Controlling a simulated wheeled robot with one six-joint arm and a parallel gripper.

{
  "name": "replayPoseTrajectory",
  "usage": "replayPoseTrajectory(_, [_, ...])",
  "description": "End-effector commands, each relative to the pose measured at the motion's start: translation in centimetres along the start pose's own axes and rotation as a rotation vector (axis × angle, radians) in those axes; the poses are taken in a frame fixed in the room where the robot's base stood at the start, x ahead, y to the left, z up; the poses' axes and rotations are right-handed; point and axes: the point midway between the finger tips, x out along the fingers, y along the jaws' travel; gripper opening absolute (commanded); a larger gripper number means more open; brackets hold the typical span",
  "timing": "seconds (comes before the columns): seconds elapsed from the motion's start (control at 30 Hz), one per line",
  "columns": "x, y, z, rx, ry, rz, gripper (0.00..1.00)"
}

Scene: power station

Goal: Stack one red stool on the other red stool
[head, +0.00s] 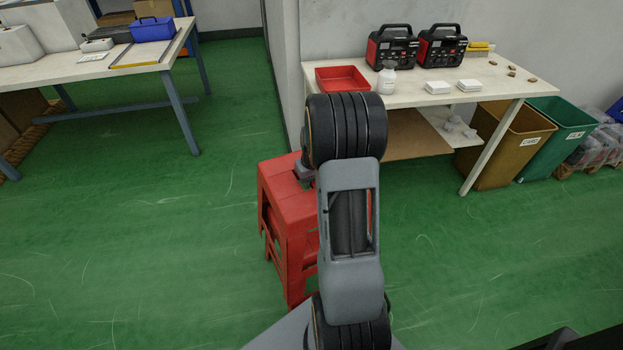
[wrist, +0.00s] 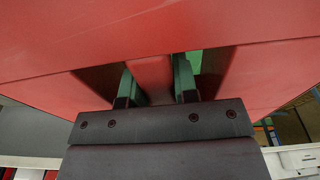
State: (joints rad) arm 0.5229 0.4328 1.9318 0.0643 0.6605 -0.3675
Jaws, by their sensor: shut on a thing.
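My gripper (wrist: 154,88) is shut on the seat of a red stool (head: 286,190). In the wrist view its fingers go into two openings in the seat, one on each side of a narrow red strip (wrist: 152,72). The held stool is upright in the head view, left of my arm, which hides its right side. More red legs and a crossbar (head: 272,252) show low under it. They look like the other red stool, but I cannot tell how far the two are nested or whether they touch. My fingertips are hidden in the head view.
A workbench (head: 440,90) with a red tray (head: 342,78) and two black-and-red power units stands behind, right of the stools. Brown (head: 505,145) and green bins stand at the right. Another table (head: 90,65) is at upper left. The green floor is clear at left and front right.

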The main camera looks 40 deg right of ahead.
Motion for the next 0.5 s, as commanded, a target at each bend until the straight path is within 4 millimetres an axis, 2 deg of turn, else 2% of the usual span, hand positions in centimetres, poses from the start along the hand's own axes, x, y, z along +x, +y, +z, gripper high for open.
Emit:
replayPoseTrajectory(0.03, [0.9,0.0,0.0,0.0,0.003,0.001,0.0])
replayPoseTrajectory(0.5, [5.8,0.0,0.6,0.0,0.003,0.001,0.0])
